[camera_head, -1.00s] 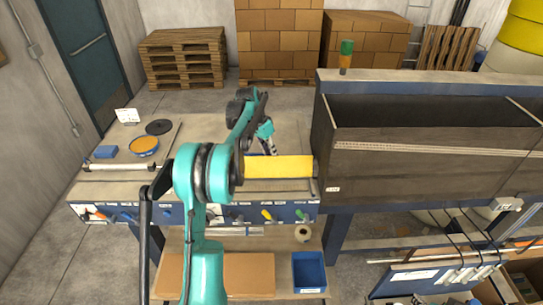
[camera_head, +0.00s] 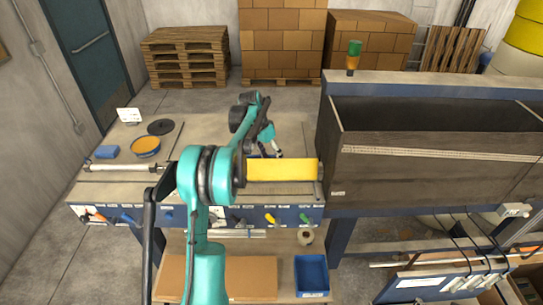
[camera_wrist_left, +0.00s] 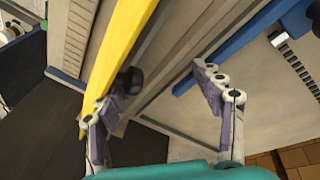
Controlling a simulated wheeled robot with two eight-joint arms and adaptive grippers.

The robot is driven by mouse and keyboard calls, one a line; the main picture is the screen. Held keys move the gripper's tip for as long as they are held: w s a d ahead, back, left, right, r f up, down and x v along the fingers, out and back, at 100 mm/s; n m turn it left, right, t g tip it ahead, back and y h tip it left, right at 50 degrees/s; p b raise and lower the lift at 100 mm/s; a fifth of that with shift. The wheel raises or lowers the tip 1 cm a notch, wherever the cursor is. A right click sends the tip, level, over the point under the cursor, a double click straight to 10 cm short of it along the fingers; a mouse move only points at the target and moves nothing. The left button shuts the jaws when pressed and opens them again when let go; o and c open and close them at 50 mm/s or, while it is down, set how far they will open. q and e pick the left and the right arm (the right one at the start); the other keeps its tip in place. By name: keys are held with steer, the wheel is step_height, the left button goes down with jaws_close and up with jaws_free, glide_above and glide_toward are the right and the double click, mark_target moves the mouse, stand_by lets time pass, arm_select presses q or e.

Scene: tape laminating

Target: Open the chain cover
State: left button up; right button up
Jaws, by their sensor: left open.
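The yellow chain cover (camera_head: 281,171) lies lengthwise at the right end of the workbench, beside the dark bin. It also shows as a slanting yellow bar in the left wrist view (camera_wrist_left: 117,58). My left gripper (camera_head: 270,151) is just behind the cover in the head view, partly hidden by my arm. In the left wrist view my left gripper (camera_wrist_left: 150,95) is open, with nothing between its fingers. Its left finger is close to the yellow bar and a black knob (camera_wrist_left: 130,79); I cannot tell whether they touch. My right gripper is not in view.
A large dark bin (camera_head: 430,165) stands right of the cover. The workbench (camera_head: 205,127) holds an orange-topped round dish (camera_head: 145,146), a black disc (camera_head: 161,127) and a blue block (camera_head: 106,152) at left. A green-orange beacon (camera_head: 353,56) stands on the bin's back ledge.

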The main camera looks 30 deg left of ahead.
arm_select(q)
steer(key=shift+d, duration=0.4)
steer(key=shift+a, duration=0.15)
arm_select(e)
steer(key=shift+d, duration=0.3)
arm_select(q)
steer(key=shift+r, duration=0.1)
steer(key=shift+r, duration=0.1)
steer(key=shift+a+r, duration=0.15)
steer(key=shift+r, duration=0.2)
steer(key=v, duration=1.1)
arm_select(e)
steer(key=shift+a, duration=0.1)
arm_select(q)
steer(key=shift+d, duration=0.3)
